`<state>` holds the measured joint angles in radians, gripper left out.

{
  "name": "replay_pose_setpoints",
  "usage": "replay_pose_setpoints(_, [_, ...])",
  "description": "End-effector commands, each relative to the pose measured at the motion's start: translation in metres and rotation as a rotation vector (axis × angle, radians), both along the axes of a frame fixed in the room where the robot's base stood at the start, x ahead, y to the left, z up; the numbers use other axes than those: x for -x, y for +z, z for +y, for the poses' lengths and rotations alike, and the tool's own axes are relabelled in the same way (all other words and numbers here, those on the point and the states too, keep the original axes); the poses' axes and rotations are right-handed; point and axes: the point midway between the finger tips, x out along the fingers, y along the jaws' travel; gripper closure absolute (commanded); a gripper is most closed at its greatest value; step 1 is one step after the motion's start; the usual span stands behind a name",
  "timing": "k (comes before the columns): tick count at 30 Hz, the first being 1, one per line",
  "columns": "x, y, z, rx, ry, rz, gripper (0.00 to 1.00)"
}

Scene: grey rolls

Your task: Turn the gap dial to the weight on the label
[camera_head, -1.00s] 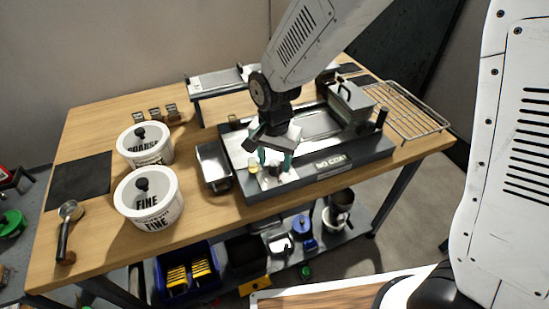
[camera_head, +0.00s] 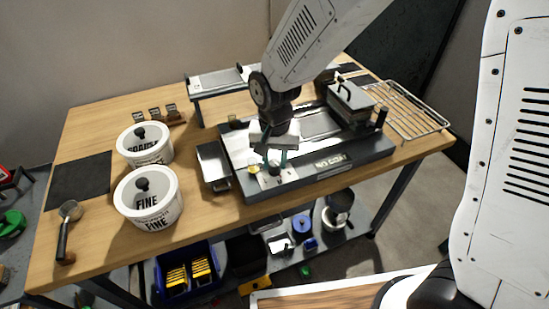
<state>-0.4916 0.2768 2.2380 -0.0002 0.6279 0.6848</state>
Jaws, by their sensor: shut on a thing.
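The machine (camera_head: 372,157) is a dark-framed unit with a bright flat bed, on the right half of the wooden table. Its front label (camera_head: 331,162) has white lettering, too small to read surely. A pale plate (camera_head: 291,176) at its front left corner carries small dial parts, including a brass-coloured knob (camera_head: 253,169). My gripper (camera_head: 275,165) points down over this plate, with green-tipped fingers shut on a small dark knob, which looks like the gap dial (camera_head: 274,171). The fingers hide much of the dial, and its scale cannot be read.
A metal tray (camera_head: 210,155) stands close left of the machine. Two white tubs, COARSE (camera_head: 146,157) and FINE (camera_head: 167,214), stand further left, beside a dark mat (camera_head: 80,180) and scoop (camera_head: 66,232). A wire rack (camera_head: 418,118) lies right. Bare wood is free at the back left.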

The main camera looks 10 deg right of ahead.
Motion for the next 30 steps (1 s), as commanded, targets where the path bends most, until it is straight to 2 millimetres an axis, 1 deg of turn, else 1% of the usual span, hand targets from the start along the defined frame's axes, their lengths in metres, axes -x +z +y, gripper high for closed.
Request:
replay_pose_setpoints(9, [-0.0012, 0.0011, 0.001, -0.003, 0.299, -0.003, 0.94])
replay_pose_setpoints(18, [-0.0014, 0.0013, 0.0011, -0.003, 0.541, -0.005, 0.94])
replay_pose_setpoints(24, [-0.0016, 0.0014, 0.0013, -0.003, 0.65, -0.005, 0.94])
replay_pose_setpoints(30, [-0.0017, 0.0016, 0.0014, -0.003, 0.712, -0.006, 0.94])
